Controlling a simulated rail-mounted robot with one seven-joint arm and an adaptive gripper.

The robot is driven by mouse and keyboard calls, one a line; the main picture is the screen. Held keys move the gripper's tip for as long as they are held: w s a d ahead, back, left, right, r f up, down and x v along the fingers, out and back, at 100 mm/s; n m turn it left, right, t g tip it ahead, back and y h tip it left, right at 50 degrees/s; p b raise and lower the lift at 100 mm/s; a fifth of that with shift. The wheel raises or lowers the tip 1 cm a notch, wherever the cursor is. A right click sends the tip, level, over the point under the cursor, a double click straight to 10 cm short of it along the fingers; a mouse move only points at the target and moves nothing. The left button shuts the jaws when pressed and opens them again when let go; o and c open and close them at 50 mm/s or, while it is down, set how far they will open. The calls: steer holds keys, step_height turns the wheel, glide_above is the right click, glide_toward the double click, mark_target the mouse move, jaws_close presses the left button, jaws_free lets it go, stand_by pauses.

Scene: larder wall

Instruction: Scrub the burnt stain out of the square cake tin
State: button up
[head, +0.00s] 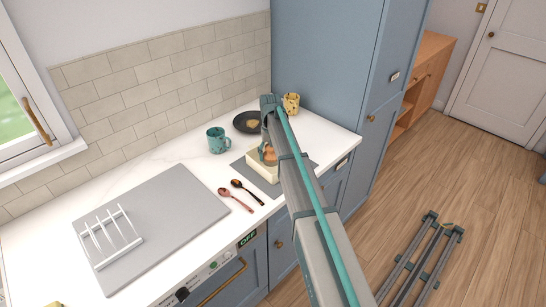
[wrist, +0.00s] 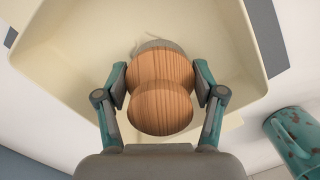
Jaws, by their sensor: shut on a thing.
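The cream square cake tin (head: 258,168) stands on a grey mat on the counter; its inside fills much of the wrist view (wrist: 75,60). My gripper (wrist: 160,88) is shut on a wooden scrubbing brush (wrist: 160,105) with a rounded, waisted handle. The brush is over the tin's floor, and it also shows in the head view (head: 269,156). A greyish stain (wrist: 163,44) shows just beyond the brush, partly hidden by it. The bristles are hidden, so I cannot tell whether they touch the tin.
A teal mug (head: 217,140) stands left of the tin, a dark pan (head: 246,122) behind it, and a yellow patterned mug (head: 291,102) near the tall blue cabinet (head: 322,60). Two spoons (head: 236,198) lie in front. A white rack (head: 108,236) sits on a grey board (head: 165,220).

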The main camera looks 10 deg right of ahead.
steer(key=shift+w+a, duration=0.4)
steer(key=shift+w, duration=0.4)
steer(key=shift+s+r+p, duration=0.15)
steer(key=shift+r+p, duration=1.75)
steer(key=shift+r, duration=2.15)
steer(key=shift+s, duration=0.1)
